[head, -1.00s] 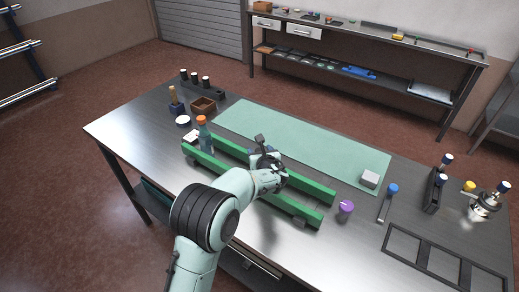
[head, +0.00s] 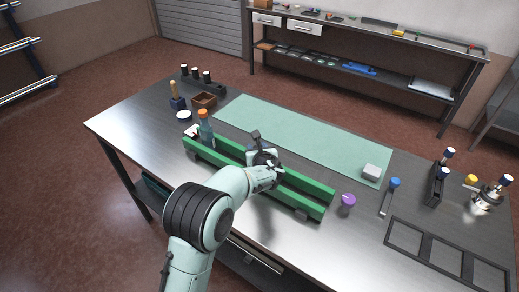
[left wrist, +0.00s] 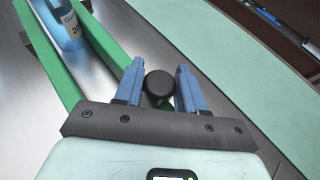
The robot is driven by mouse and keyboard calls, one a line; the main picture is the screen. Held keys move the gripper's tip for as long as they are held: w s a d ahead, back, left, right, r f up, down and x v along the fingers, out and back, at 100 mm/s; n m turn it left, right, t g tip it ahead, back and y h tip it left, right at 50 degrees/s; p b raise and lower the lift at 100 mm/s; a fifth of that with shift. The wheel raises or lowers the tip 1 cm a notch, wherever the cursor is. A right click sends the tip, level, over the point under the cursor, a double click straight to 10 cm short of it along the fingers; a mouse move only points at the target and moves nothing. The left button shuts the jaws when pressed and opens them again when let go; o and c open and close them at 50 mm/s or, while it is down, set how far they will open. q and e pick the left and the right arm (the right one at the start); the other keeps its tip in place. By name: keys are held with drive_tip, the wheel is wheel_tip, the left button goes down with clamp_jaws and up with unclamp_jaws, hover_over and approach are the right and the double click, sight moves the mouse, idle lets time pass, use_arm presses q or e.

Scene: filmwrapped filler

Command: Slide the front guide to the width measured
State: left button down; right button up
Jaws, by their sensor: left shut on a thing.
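Two long green guides lie side by side on the steel table. The front guide (head: 299,202) is nearer to me and the rear guide (head: 312,182) is just behind it, with a narrow gap between. My left gripper (head: 264,160) is over the middle of the guides and hides part of both. In the left wrist view its blue fingers (left wrist: 159,90) stand on either side of a round black knob (left wrist: 159,84), shut on it. A bottle (head: 206,132) with an orange cap stands upright at the guides' left end. My right gripper is not in view.
A purple-topped item (head: 348,200) stands close to the guides' right end. A black three-opening frame (head: 435,252) lies at the front right.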

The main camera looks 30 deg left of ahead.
use_arm(q)
drive_tip(key=shift+s, duration=0.5)
drive_tip(key=shift+w, duration=0.15)
drive_tip(key=c, duration=0.8)
unclamp_jaws()
drive_tip(key=shift+o, duration=0.3)
drive_tip(key=shift+a, duration=0.15)
drive_tip(key=shift+d+r, duration=0.1)
drive_tip(key=shift+d, duration=0.3)
drive_tip(key=b+v, duration=0.1)
drive_tip(key=v, duration=1.1)
drive_tip(key=shift+s+r, duration=0.2)
drive_tip(key=shift+s, duration=0.35)
